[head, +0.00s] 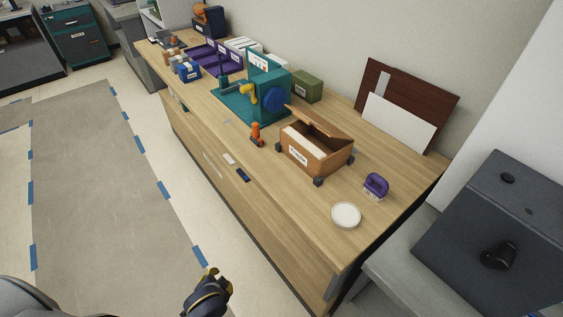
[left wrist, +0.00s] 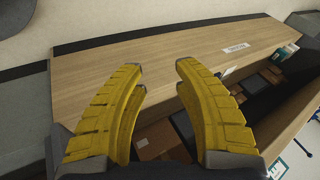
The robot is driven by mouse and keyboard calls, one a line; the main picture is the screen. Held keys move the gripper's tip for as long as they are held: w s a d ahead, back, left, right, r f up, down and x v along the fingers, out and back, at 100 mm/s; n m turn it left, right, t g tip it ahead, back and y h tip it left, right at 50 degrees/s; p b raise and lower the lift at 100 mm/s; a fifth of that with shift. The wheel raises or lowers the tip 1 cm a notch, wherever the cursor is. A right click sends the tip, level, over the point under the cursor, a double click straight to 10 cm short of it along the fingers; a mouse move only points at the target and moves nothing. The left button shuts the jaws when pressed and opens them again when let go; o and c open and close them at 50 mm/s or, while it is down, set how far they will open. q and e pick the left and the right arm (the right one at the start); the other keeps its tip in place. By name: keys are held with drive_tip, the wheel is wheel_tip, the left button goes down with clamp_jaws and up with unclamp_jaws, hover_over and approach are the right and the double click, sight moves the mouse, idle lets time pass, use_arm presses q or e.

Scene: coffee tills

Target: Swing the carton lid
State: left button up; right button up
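The brown carton (head: 330,162) stands on the wooden counter in the head view, with a white label on its front. Its lid (head: 322,123) is raised along the far side, tilted, and the carton's top is open. Something pale shows inside; I cannot tell what. Dark blocks sit at the carton's lower corners. My left gripper (head: 218,279) is at the bottom of the head view, in front of the counter and well apart from the carton. In the left wrist view its yellow fingers (left wrist: 160,80) are spread with nothing between them. My right gripper is not in view.
Near the carton on the counter (head: 233,148) are a white round dish (head: 346,215), a purple brush-like item (head: 376,185), an orange item (head: 256,134) and a teal machine (head: 262,85). Boards (head: 401,121) lean on the wall. A dark box (head: 495,225) stands at right. Floor at left is clear.

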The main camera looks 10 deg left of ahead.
use_arm(q)
drive_tip(key=w+r+n+t, duration=0.2)
drive_tip(key=w+r, duration=0.4)
drive_tip(key=r, duration=0.5)
drive_tip(key=n+h, duration=1)
drive_tip(key=n, duration=0.4)
approach(300, 117)
drive_tip(key=x, duration=0.3)
drive_tip(key=shift+w+d+f, duration=0.2)
drive_tip(key=shift+d+f, duration=0.15)
drive_tip(key=shift+d, duration=0.1)
drive_tip(key=x, duration=0.6)
drive_tip(key=shift+w+d+f, duration=0.1)
drive_tip(key=shift+w+f, duration=0.05)
drive_tip(key=shift+w, duration=0.1)
clamp_jaws()
